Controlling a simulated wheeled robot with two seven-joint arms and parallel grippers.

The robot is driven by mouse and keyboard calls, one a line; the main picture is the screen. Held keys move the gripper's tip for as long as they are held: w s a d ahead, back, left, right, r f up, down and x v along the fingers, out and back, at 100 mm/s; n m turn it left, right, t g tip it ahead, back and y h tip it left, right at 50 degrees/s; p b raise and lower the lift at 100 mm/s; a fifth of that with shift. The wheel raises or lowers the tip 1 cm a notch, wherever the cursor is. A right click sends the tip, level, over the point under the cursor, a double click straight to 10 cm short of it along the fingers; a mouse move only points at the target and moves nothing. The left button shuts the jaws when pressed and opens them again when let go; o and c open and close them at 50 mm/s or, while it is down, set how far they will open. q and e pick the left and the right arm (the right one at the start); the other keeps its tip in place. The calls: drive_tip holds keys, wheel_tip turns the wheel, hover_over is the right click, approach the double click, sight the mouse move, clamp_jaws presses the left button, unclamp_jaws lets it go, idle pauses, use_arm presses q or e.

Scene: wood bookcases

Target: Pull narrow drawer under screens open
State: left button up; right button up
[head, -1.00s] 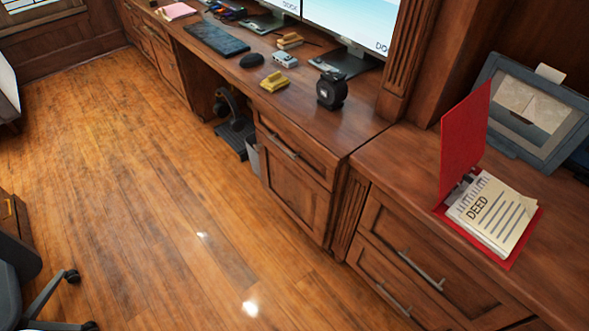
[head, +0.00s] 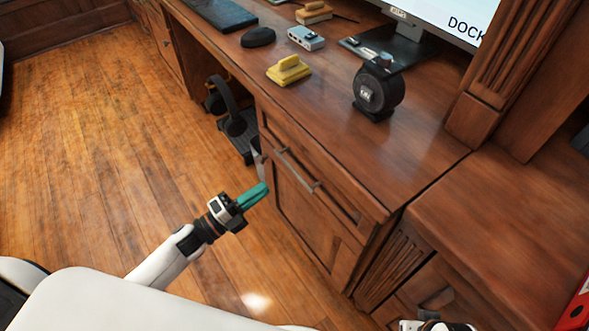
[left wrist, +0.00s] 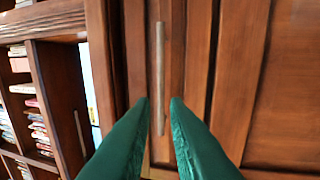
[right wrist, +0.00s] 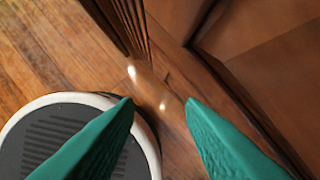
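The narrow drawer (head: 328,188) is the shallow wooden front just under the desktop, above a cabinet door, and it looks shut. Its straight metal handle (head: 297,168) also shows in the left wrist view (left wrist: 160,75), running upright between the fingers' lines. My left gripper (head: 264,189) has teal fingers and is in front of the cabinet, left of and a little below the handle. Its fingers (left wrist: 160,98) are apart, with nothing between them, short of the handle. My right gripper (right wrist: 159,101) is open and empty, low near the cabinet base and floor. The screen (head: 460,18) stands above the drawer.
A headphone stand (head: 238,135) is in the knee space. A lower cabinet (head: 510,225) adjoins at right. The floor (head: 110,150) at left is clear.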

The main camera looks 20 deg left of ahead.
sight(290, 168)
use_arm(q)
drive_tip(key=x, duration=1)
drive_tip(key=shift+w, duration=0.1)
use_arm(e)
drive_tip(key=shift+r, duration=0.65)
use_arm(q)
clamp_jaws()
drive_tip(key=shift+f, duration=0.1)
use_arm(e)
drive_tip(key=shift+s+f, duration=0.1)
